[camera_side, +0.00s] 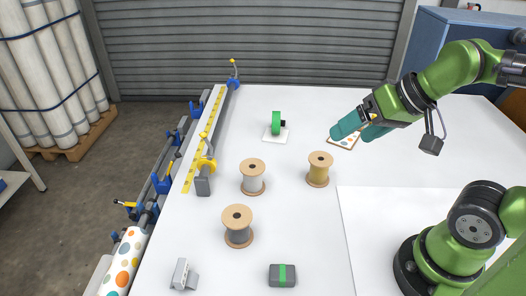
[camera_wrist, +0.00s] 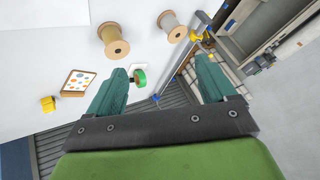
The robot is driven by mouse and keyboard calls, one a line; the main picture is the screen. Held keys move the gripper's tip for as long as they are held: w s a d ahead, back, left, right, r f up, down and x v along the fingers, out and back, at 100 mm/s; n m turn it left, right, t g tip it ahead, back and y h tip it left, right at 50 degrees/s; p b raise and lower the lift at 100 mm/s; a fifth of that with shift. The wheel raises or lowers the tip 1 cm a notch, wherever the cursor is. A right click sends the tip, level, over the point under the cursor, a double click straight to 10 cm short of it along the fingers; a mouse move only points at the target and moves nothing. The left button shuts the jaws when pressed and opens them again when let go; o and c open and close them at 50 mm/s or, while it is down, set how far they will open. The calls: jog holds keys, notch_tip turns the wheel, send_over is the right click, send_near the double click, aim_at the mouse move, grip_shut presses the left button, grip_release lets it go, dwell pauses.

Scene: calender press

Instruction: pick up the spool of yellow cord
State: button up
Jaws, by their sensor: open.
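The spool of yellow cord (camera_side: 318,174) stands upright on the white table, right of the other spools in the side view. It has tan wooden flanges and dull yellow cord. In the wrist view this spool (camera_wrist: 115,48) is at the upper left, beyond the left fingertip. My gripper (camera_side: 353,134) has teal fingers, spread and empty. It is above and to the right of the yellow spool in the side view, apart from it. In the wrist view both fingers of my gripper (camera_wrist: 160,66) show with a wide gap between them.
Spools of pale cord (camera_side: 252,185) and grey cord (camera_side: 238,236) stand to the left. A green tape roll (camera_side: 276,123) and a dotted card (camera_side: 346,142) lie farther back. A grey block with green band (camera_side: 281,276) is in front. A rail with clamps (camera_side: 215,135) runs at left.

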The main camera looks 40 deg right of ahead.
jog(key=n+g+h, duration=0.2)
jog(key=n+g, duration=0.4)
jog(key=g, duration=0.1)
send_near(321, 158)
jog(key=f, duration=0.6)
jog(key=shift+a+f, duration=0.3)
jog(key=shift+f, duration=0.1)
jog(key=shift+d+f, duration=0.2)
jog(key=shift+f, duration=2.65)
jog(key=c, duration=0.8)
